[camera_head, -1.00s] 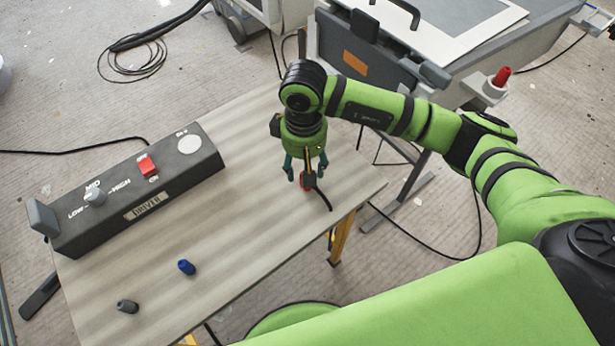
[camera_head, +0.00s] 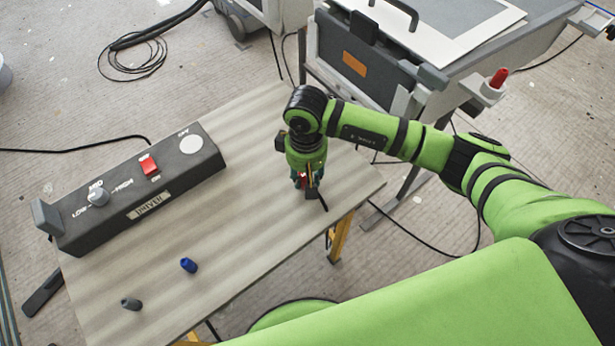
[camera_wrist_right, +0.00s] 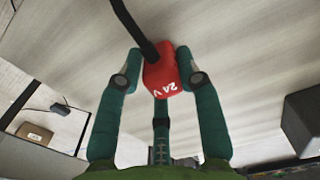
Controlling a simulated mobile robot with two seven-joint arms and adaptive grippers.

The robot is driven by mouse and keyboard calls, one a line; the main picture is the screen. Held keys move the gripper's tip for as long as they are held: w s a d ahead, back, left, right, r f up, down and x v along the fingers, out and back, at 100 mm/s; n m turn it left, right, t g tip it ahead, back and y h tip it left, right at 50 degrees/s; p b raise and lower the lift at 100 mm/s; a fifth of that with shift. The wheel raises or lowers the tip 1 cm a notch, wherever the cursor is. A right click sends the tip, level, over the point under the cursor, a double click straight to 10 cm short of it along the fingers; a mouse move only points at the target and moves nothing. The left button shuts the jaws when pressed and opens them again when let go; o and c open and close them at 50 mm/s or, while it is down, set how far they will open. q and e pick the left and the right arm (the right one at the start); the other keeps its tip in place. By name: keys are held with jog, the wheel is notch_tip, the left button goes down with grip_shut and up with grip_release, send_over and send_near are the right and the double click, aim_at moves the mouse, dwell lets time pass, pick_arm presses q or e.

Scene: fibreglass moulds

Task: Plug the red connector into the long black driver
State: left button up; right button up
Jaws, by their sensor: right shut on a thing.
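The long black driver (camera_head: 128,205) lies along the left part of the table, with a red switch (camera_head: 149,165), a grey knob and a white round disc on its top. My right gripper (camera_head: 307,181) is over the right part of the table, pointing down. A black cable (camera_wrist_right: 136,30) runs from the connector. In the head view the connector is mostly hidden between the fingers. My left gripper is not in view.
A blue cap (camera_head: 188,265) and a grey cap (camera_head: 131,304) stand on the table's (camera_head: 240,215) front part. The table between the driver and my right gripper is clear. A grey cart (camera_head: 385,75) with a red-topped item (camera_head: 499,78) stands behind.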

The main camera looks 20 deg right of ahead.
jog(key=shift+r, duration=0.1)
jog(key=shift+r, duration=0.2)
jog(key=r, duration=0.2)
jog(key=r+b, duration=0.1)
jog(key=shift+s+d+r, duration=0.25)
jog(key=shift+d+r, duration=0.1)
jog(key=shift+r, duration=0.05)
jog(key=shift+c, duration=0.3)
jog(key=s+d+r, duration=0.2)
jog(key=s+d+r+b, duration=0.1)
jog(key=s+d+r, duration=0.1)
jog(key=s, duration=0.1)
jog(key=s+d+r+b, duration=0.1)
jog(key=s+d+r, duration=0.1)
jog(key=s+d, duration=0.1)
jog(key=shift+s+r, duration=0.15)
jog(key=shift+r, duration=0.15)
jog(key=w+r+m, duration=0.1)
jog(key=w+a+m, duration=0.1)
jog(key=w, duration=0.1)
jog(key=w+a+r+m, duration=0.1)
jog(key=m, duration=0.1)
jog(key=shift+w+a+r, duration=0.1)
jog(key=shift+w+r, duration=0.05)
jog(key=shift+r, duration=0.15)
